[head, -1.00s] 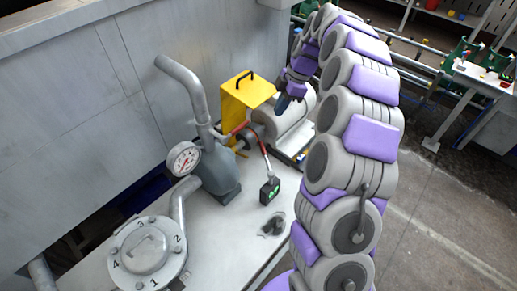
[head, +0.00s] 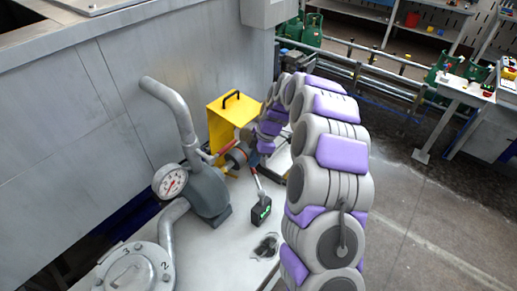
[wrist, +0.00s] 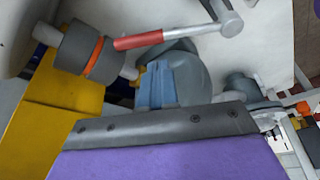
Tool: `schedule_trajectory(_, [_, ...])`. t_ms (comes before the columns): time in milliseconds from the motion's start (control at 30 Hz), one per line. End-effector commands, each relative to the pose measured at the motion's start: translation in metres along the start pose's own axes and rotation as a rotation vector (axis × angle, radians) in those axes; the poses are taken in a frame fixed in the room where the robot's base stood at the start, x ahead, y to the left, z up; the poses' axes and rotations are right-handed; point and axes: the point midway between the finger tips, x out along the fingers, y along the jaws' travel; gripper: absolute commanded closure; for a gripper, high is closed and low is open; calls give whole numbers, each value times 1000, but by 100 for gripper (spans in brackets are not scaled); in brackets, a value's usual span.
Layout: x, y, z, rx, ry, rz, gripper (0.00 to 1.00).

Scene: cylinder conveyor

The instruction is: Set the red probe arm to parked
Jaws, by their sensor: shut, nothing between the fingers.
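The red probe arm shows in the wrist view as a red sleeve (wrist: 138,40) on a grey rod, running from a dark collar with an orange ring (wrist: 94,57) to a grey elbow (wrist: 230,23). In the head view my gripper (head: 265,147) is close to the collar and partly hidden by my arm.
A yellow housing (head: 222,125) stands behind the probe arm. A grey pump with a pipe (head: 207,193) and a dial gauge (head: 170,181) stand to the left. A numbered round flange (head: 136,270) is at the front left. A large grey wall (head: 75,130) bounds the left side.

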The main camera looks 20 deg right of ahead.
Motion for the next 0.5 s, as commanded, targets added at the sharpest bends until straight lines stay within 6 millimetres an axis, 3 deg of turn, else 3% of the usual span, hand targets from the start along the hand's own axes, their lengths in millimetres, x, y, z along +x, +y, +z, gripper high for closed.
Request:
schedule_trajectory(200, [34,0,-1,0,0,-1,100])
schedule_trajectory(500, [49,0,-1,1,0,0,100])
